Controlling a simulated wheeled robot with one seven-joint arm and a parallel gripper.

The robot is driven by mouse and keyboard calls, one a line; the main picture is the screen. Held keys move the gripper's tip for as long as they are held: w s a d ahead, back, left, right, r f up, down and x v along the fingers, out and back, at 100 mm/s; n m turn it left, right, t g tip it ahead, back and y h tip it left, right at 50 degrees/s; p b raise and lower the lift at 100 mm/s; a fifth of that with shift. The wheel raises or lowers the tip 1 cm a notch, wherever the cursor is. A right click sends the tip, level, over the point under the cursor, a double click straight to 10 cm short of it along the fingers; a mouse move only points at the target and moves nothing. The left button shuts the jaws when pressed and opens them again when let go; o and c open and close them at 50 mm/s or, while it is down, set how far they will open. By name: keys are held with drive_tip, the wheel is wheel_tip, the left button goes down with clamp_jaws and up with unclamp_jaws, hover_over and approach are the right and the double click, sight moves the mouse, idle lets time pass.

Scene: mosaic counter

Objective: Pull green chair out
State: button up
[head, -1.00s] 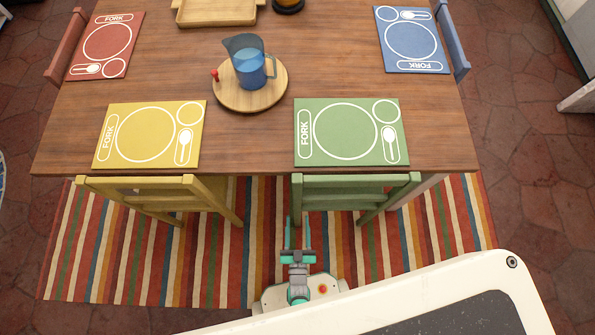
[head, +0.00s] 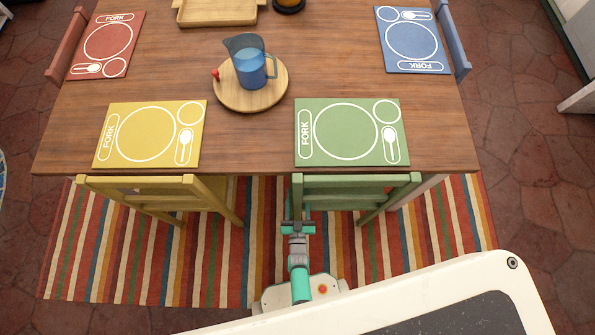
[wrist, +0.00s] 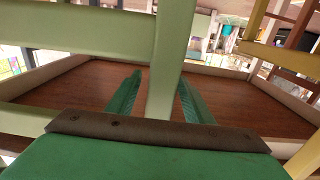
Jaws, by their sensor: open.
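The green chair (head: 355,182) stands at the near side of the table, below the green placemat (head: 347,131), with its backrest toward me. My gripper (head: 297,212) is at the left post of that backrest. In the wrist view, the green chair's pale green post (wrist: 168,62) runs upright between the two teal fingers of my gripper (wrist: 159,88). The fingers are open, one on each side of the post, with a visible gap on at least the right side. The fingertips are partly hidden under the chair back in the head view.
The yellow chair (head: 140,184) stands to the left at the same table edge. The wooden table (head: 250,140) holds a blue pitcher (head: 248,62) on a round board (head: 245,98). A striped rug (head: 260,270) lies below, with open floor to the right.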

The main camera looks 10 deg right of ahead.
clamp_jaws()
idle(1.5)
